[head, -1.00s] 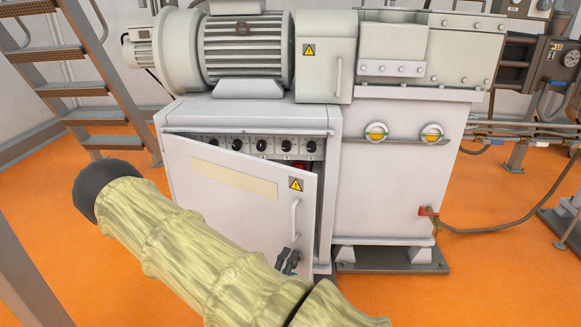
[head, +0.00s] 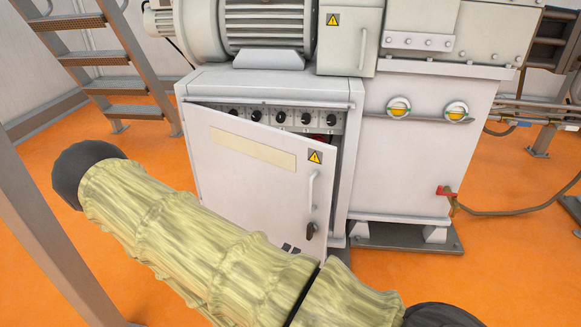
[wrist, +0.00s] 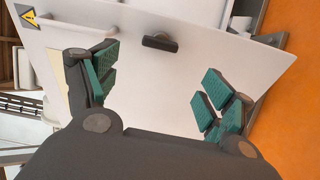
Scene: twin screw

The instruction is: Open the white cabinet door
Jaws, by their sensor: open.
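The white cabinet door (head: 250,185) is ajar, with a gap along its top and right edges showing the control panel inside. It has a pale vertical handle (head: 312,190), a warning sign (head: 316,157) and a dark latch (head: 311,231) below the handle. In the wrist view the door (wrist: 190,75) fills the space beyond my gripper (wrist: 155,92), and the latch (wrist: 159,42) lies past the fingertips. My gripper is open with empty space between its teal pads.
Several black knobs (head: 280,118) sit on the panel inside the cabinet. A metal ladder (head: 100,60) stands at the left. A white machine housing (head: 400,165) adjoins the cabinet on the right, with a red-ended hose (head: 510,212) beside it. Orange floor (head: 520,270) is clear at lower right.

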